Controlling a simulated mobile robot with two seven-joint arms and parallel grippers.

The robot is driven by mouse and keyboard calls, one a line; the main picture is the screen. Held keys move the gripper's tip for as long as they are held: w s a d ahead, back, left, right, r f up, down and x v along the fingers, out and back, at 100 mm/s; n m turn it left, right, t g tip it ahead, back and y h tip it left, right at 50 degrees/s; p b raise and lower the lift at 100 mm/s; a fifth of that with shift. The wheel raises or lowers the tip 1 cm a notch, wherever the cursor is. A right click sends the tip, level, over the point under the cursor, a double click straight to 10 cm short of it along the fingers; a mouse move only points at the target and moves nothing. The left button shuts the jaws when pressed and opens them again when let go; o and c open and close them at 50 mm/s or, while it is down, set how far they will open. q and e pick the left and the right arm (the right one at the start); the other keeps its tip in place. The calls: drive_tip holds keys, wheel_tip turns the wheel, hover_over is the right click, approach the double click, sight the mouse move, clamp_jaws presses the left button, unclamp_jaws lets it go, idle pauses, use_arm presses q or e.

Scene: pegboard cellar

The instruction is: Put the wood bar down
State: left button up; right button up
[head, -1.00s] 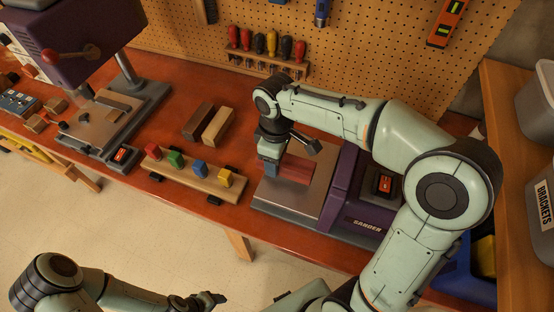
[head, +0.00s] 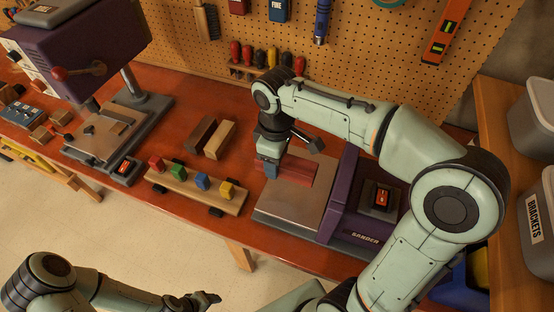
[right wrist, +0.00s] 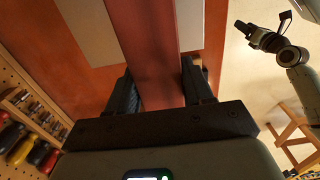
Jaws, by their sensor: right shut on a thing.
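The wood bar (head: 301,173) is dark red and lies level in my right gripper (head: 270,170). It shows over the far part of the sander's metal plate (head: 290,205); I cannot tell whether it touches the plate. In the right wrist view the bar (right wrist: 153,50) runs away from the two fingers of my right gripper (right wrist: 160,95), which are shut on its sides. My left gripper (head: 207,298) is low in the head view, over the floor in front of the bench, small and holding nothing I can see.
The purple sander (head: 350,215) is right of the plate. A wooden rack with coloured blocks (head: 195,188) and two loose bars, dark (head: 203,135) and light (head: 219,139), are to the left. Bare red bench (head: 255,160) lies between.

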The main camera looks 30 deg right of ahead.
drive_tip(key=shift+r, duration=0.1)
drive_tip(key=shift+w+r, duration=0.2)
drive_tip(key=shift+r, duration=0.05)
drive_tip(key=r, duration=0.3)
drive_tip(key=r+b, duration=0.1)
drive_tip(key=r, duration=0.2)
drive_tip(key=r+b, duration=0.1)
drive_tip(key=r, duration=0.2)
drive_tip(key=shift+s+d+r, duration=0.3)
drive_tip(key=shift+s+d, duration=0.05)
drive_tip(key=shift+s, duration=0.05)
drive_tip(key=shift+s+b, duration=0.1)
drive_tip(key=shift+b, duration=0.2)
drive_tip(key=b, duration=0.4)
hover_over(280, 188)
wheel_tip(280, 188, down, 14)
drive_tip(key=shift+f, duration=0.25)
use_arm(q)
drive_tip(key=s+f+g+b, duration=0.1)
drive_tip(key=s+f, duration=0.7)
drive_tip(key=f, duration=0.1)
drive_tip(key=shift+s+d+f, duration=0.3)
drive_tip(key=shift+f, duration=0.1)
use_arm(e)
drive_tip(key=shift+f, duration=2.4)
